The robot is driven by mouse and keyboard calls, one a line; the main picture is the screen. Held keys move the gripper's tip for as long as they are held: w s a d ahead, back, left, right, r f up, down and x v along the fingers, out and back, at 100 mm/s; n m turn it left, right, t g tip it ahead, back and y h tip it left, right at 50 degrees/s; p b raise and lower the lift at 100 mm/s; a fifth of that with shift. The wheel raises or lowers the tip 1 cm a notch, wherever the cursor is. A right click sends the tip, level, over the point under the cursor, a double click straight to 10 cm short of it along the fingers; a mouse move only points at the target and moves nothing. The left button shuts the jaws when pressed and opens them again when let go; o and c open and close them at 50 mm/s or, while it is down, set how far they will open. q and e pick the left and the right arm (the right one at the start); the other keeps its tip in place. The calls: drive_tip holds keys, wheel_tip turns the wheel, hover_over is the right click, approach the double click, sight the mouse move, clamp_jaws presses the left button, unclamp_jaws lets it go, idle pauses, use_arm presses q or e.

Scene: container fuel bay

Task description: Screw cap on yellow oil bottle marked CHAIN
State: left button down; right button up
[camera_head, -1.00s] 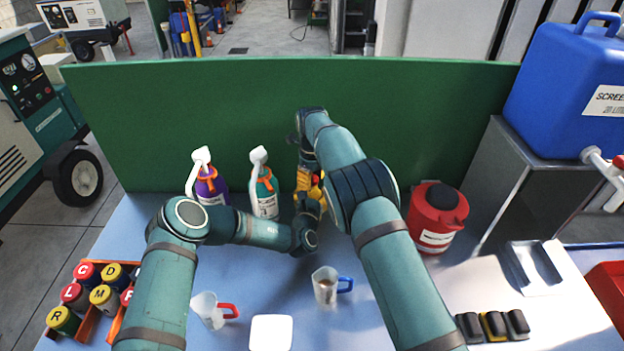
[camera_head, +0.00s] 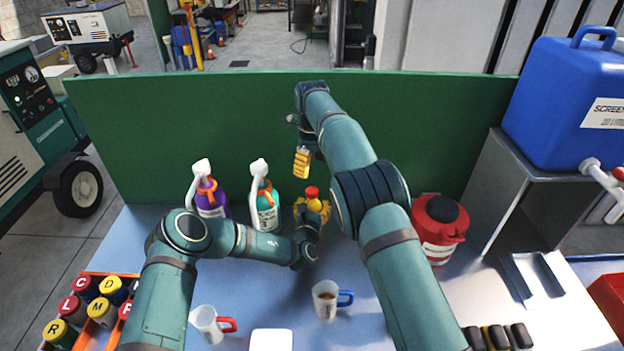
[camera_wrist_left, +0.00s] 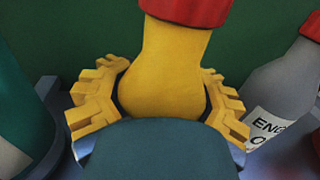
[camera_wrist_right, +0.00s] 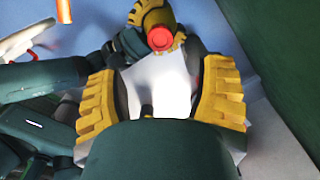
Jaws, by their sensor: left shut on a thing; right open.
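The yellow oil bottle (camera_head: 316,206) stands upright at the back of the table. Its neck fills the middle of the left wrist view (camera_wrist_left: 170,65); its label is hidden. A red cap (camera_head: 312,191) sits on its top, also seen end-on in the right wrist view (camera_wrist_right: 160,38); I cannot tell how tight it is. My left gripper (camera_head: 312,213) is shut around the bottle below the cap, one finger on each side. My right gripper (camera_head: 303,163) is open and empty, above and slightly left of the cap, apart from it.
Purple (camera_head: 210,197) and teal (camera_head: 265,205) spray bottles stand left of the yellow one. A grey bottle (camera_wrist_left: 285,85) stands close by in the left wrist view. A green panel (camera_head: 200,130) closes the back. A red container (camera_head: 438,228) and measuring cups (camera_head: 326,298) stand around.

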wheel_tip(320, 180, up, 2)
drive_tip(key=shift+r, duration=0.1)
use_arm(q)
unclamp_jaws()
drive_tip(key=shift+s, duration=0.1)
drive_tip(key=s+a, duration=0.2)
drive_tip(key=s, duration=0.9)
drive_tip(key=shift+s, duration=0.35)
